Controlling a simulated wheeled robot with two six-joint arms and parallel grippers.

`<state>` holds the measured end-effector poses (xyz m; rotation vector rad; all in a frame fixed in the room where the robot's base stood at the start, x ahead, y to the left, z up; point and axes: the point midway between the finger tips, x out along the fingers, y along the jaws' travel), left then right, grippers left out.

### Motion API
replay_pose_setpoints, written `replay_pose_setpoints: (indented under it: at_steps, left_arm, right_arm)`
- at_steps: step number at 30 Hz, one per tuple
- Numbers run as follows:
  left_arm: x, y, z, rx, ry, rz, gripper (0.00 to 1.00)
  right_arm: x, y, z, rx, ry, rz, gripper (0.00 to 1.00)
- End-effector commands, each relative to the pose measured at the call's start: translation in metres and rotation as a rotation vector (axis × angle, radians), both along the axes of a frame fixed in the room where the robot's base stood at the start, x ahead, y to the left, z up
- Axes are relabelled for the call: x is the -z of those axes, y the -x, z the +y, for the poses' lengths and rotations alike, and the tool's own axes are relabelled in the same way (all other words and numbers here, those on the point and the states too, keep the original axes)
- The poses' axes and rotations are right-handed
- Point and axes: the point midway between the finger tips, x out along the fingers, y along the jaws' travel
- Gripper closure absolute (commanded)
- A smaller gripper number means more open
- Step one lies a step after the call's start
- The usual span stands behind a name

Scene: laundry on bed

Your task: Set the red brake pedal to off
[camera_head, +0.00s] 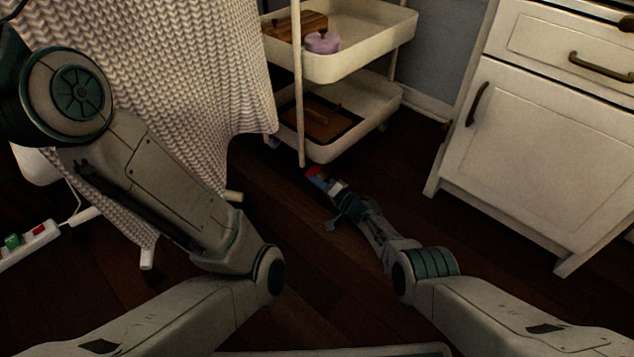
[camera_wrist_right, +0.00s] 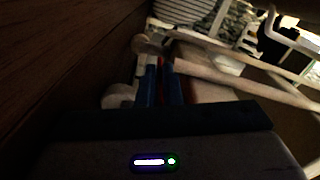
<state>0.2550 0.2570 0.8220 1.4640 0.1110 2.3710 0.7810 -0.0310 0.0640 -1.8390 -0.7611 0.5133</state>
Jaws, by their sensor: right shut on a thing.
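The red brake pedal (camera_head: 312,171) shows as a small red patch low by the foot of the white trolley (camera_head: 333,151). My right gripper (camera_head: 320,178) is down near the floor at this corner, shut on the red pedal. In the right wrist view the two blue fingers (camera_wrist_right: 160,85) stand close together, with a dark reddish strip between them that I take for the pedal (camera_wrist_right: 172,88). The fingers hide much of the pedal, so I cannot tell its tilt.
The trolley carries a lilac pot (camera_head: 322,41) above and a brown wooden object (camera_head: 318,118) below. A white cabinet (camera_head: 555,130) stands at right. A knitted blanket (camera_head: 200,60) hangs at left, near a power strip (camera_head: 28,246). Dark floor lies between.

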Motion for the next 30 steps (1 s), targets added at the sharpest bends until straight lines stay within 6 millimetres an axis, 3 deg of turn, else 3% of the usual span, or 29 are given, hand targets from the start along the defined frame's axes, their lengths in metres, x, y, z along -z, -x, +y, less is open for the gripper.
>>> replay_pose_setpoints:
  at_steps: [30]
  left_arm:
    - [-0.022, 0.000, 0.000, -0.003, 0.000, -0.001, 0.64]
  right_arm:
    - [-0.016, 0.003, 0.003, -0.002, -0.215, 0.217, 1.00]
